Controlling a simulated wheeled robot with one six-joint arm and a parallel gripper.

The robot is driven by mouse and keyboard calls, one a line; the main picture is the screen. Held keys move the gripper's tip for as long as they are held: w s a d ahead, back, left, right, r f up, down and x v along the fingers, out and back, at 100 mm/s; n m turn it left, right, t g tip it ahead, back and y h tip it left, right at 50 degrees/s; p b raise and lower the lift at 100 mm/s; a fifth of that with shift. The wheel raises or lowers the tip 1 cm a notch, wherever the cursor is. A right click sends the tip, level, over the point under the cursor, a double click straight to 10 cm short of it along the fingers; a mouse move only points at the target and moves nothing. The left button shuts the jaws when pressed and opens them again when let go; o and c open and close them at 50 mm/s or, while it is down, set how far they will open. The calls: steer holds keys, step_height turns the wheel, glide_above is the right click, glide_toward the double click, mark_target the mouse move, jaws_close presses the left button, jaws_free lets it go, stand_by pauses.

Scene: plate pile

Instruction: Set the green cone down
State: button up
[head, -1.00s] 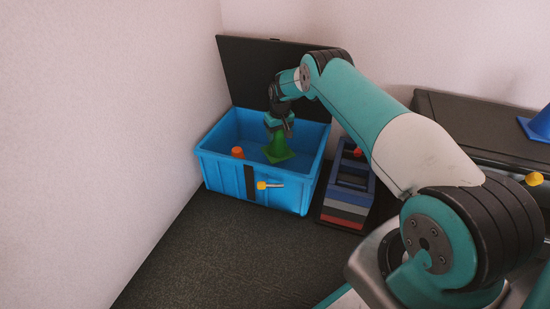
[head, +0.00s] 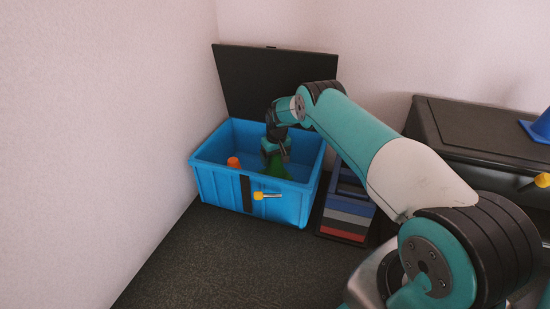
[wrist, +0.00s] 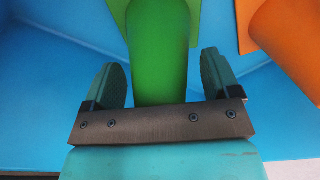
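The green cone (head: 277,169) is inside the blue bin (head: 218,185), right of the middle. In the wrist view the cone (wrist: 160,50) stands between my two fingers, its square base on the far side. My gripper (head: 276,150) reaches down into the bin from above. In the wrist view the fingers of my gripper (wrist: 160,78) are apart, with blue showing between the cone and the fingers, most clearly on the right. The cone's underside is hidden, so its contact with the bin floor cannot be seen.
An orange cone (head: 233,162) is in the bin, left of the green one; it also shows in the wrist view (wrist: 288,45). The bin's dark lid (head: 270,75) stands open behind. Stacked coloured crates (head: 347,210) are right of the bin. A blue cone (head: 540,126) sits on a dark chest (head: 465,122).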

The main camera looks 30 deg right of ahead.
steer(key=r+p, duration=0.2)
steer(key=r, duration=0.2)
steer(key=s+r+p, duration=0.1)
steer(key=r+p, duration=0.2)
steer(key=r, duration=0.1)
steer(key=r+p, duration=0.2)
steer(key=r, duration=0.2)
steer(key=shift+s+p, duration=0.2)
steer(key=shift+p, duration=0.1)
steer(key=s+a+r+n+y, duration=0.1)
steer(key=s+a+r, duration=0.3)
steer(key=a+r, duration=0.35)
steer(key=s+a+r+n+y, duration=0.15)
steer(key=s+a+r, duration=0.25)
steer(key=a+r, duration=0.4)
steer(key=s+a+r+n, duration=0.2)
steer(key=s+a+r, duration=0.3)
steer(key=r, duration=0.4)
steer(key=s+a+r+n, duration=0.1)
steer(key=s+a+r, duration=0.1)
steer(key=s, duration=0.8)
steer(key=s+a+r+n+g+y, duration=0.1)
steer(key=s+a, duration=0.3)
steer(key=s, duration=0.6)
steer(key=s+a+r+n+y, duration=0.1)
steer(key=s+a+r, duration=0.3)
steer(key=s, duration=0.6)
steer(key=shift+s+n, duration=0.15)
steer(key=shift+n, duration=0.2)
steer(key=shift+d, duration=0.1)
